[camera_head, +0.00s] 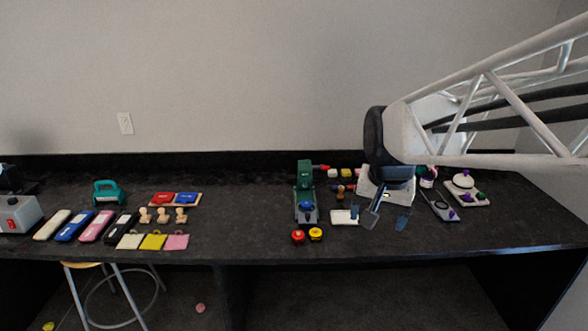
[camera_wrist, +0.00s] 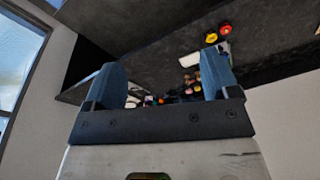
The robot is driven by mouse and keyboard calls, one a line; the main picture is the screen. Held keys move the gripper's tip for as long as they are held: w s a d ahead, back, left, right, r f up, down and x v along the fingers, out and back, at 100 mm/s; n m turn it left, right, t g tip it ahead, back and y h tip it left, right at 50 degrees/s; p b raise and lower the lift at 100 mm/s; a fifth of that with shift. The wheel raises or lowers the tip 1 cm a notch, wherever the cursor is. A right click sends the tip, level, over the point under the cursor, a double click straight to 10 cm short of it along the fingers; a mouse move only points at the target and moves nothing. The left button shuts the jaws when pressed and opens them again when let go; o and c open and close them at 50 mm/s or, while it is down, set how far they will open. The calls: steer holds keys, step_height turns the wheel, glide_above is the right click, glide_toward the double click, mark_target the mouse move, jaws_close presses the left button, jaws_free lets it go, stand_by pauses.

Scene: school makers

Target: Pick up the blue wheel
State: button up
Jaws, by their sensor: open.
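A small blue round piece (camera_head: 306,206), which looks like the blue wheel, sits low on the front of a green upright press (camera_head: 304,178) near the middle of the black table. A red round piece (camera_head: 297,237) and a yellow round piece (camera_head: 316,234) lie just in front of the press. My gripper (camera_head: 388,216) is to the right of the press, apart from the blue piece, with its fingers pointing down. In the wrist view my gripper (camera_wrist: 163,72) shows two spread blue fingers with nothing between them. The blue wheel cannot be made out in the wrist view.
A white pad (camera_head: 344,217) lies between the press and my gripper. Small coloured parts and a white-based device (camera_head: 466,188) stand to the right. Stamps, coloured boxes and ink pads (camera_head: 175,199) fill the left. Bare table (camera_head: 250,215) lies left of the press.

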steer(key=w+a+m, duration=0.2)
steer(key=w+m, duration=0.1)
steer(key=w, duration=1)
steer(key=m+g, duration=0.2)
steer(key=m, duration=0.9)
glide_above(306, 203)
steer(key=f, duration=2.5)
steer(key=shift+s+d, duration=0.1)
steer(key=shift+s, duration=0.2)
steer(key=shift+w+f, duration=0.25)
steer(key=shift+f, duration=0.15)
steer(key=shift+f, duration=1.3)
